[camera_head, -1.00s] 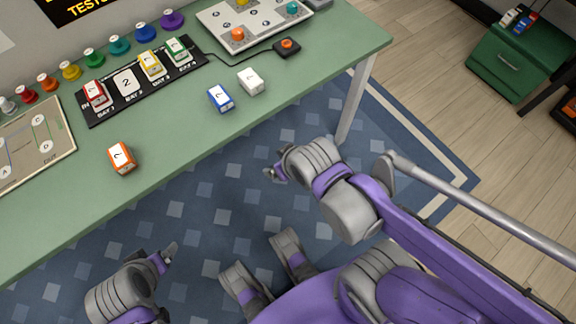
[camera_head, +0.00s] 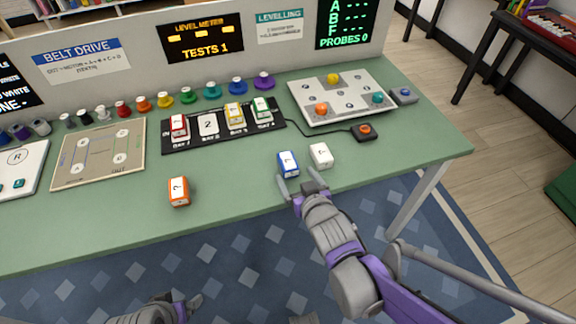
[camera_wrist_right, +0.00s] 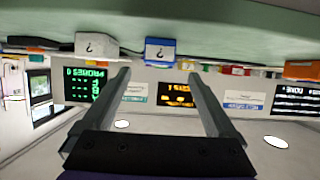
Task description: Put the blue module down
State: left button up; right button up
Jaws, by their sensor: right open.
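The blue module (camera_head: 288,163), with a white top marked "?", stands on the green table near its front edge. My right gripper (camera_head: 296,183) is open and empty at the front edge, just short of the blue module. In the right wrist view, which is upside down, the blue module (camera_wrist_right: 160,52) shows ahead, roughly between the two open fingers (camera_wrist_right: 158,76).
A white module (camera_head: 321,155) stands close right of the blue one. An orange module (camera_head: 179,191) stands further left. A black button box (camera_head: 365,132) with a cable and a grey probe board (camera_head: 350,83) are at right. Table between blue and orange modules is clear.

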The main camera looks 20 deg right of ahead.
aim_at(290, 166)
jog(key=b+x, duration=0.2)
jog(key=x, duration=0.6)
jog(key=shift+w+f+b, duration=0.15)
jog(key=shift+w+b, duration=0.15)
grip_shut()
